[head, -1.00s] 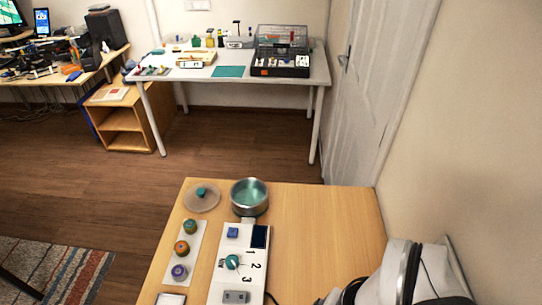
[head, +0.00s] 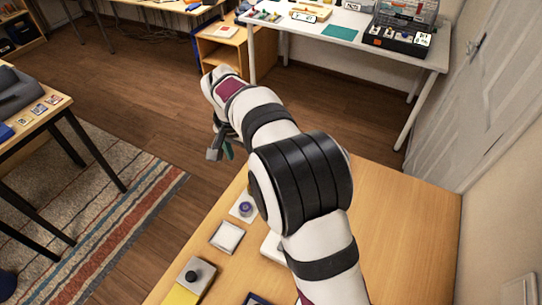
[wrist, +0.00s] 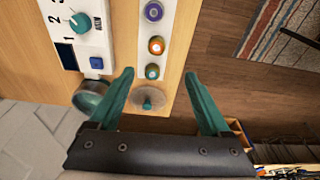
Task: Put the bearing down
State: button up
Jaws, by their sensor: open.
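I cannot make out a bearing in either view. My gripper (wrist: 159,76) is open in the wrist view, with two teal fingers spread wide and nothing held between them. It also shows in the head view (head: 221,150), near the left edge of the table, small and partly hidden by the wrist. Beyond the fingers in the wrist view, a white strip (wrist: 164,28) carries a purple round piece (wrist: 153,11), an orange one (wrist: 156,45) and a green one (wrist: 152,71).
A round lid (wrist: 138,101) and a metal pot (wrist: 90,96) are near the left finger. A white numbered panel with a teal knob (wrist: 80,22) lies beyond. A white square tray (head: 227,236) and a black-knobbed box (head: 196,275) are on the table. Its right side is clear.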

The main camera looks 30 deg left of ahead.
jog(key=f, duration=0.4)
jog(key=w+f, duration=0.1)
jog(key=f, duration=0.4)
jog(key=w+f, duration=0.1)
jog(key=f, duration=0.4)
jog(key=shift+d+f, duration=0.1)
jog(key=shift+d, duration=0.2)
grip_shut()
